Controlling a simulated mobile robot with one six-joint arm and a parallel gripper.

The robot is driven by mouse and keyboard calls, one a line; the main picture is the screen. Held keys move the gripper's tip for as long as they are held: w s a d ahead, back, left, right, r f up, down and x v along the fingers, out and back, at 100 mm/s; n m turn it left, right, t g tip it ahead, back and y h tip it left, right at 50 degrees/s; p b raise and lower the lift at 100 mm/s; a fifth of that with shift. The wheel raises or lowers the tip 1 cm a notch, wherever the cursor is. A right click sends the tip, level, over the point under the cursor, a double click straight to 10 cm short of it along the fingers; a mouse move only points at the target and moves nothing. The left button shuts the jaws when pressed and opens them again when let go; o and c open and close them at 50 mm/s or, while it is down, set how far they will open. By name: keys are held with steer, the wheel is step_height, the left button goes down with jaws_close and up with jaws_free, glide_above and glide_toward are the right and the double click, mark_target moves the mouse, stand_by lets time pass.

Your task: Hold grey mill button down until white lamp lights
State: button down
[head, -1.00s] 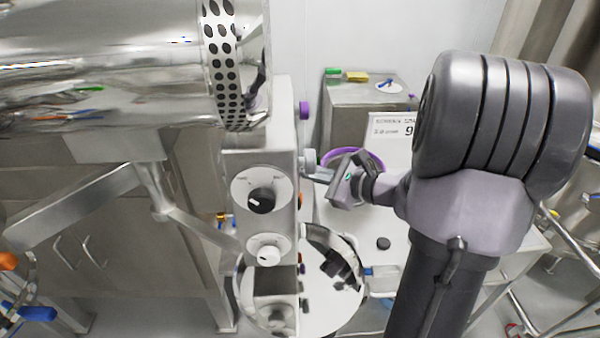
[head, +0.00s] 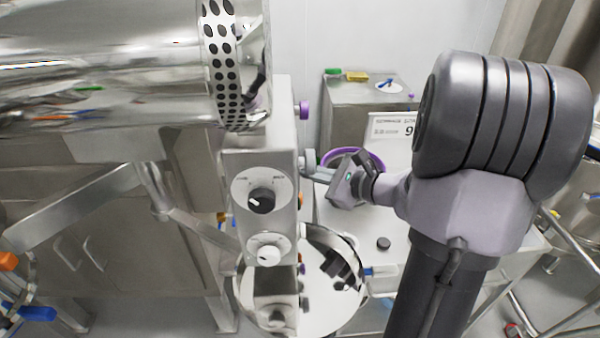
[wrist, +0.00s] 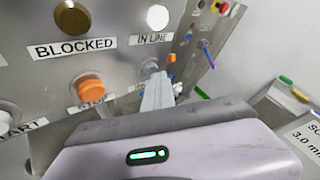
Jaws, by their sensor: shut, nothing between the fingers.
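The grey mill button (head: 310,156) sticks out from the right side of the control box (head: 285,120). In the wrist view a pale round button (wrist: 151,68) shows just beyond my fingertips, partly hidden by them. My gripper (head: 314,172) is shut and empty, its tips (wrist: 157,82) at the button; they look in contact, but how far it is pressed cannot be told. The white lamp (wrist: 157,17) above the "IN LINE" label looks bright white; I cannot tell whether it is lit. The label under the button is mostly hidden.
An orange STOP button (wrist: 92,88) is left of my fingertips, with a pale START button (wrist: 6,124) further left. An amber lamp (wrist: 72,18) sits above "BLOCKED". A purple-rimmed container (head: 365,154) stands behind my gripper.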

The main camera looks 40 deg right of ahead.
steer(key=shift+s+d, duration=0.45)
steer(key=shift+d, duration=0.3)
steer(key=s+d, duration=0.1)
steer(key=d, duration=0.1)
steer(key=s+d, duration=0.1)
steer(key=d, duration=0.1)
steer(key=shift+s+d, duration=0.1)
steer(key=shift+s, duration=0.25)
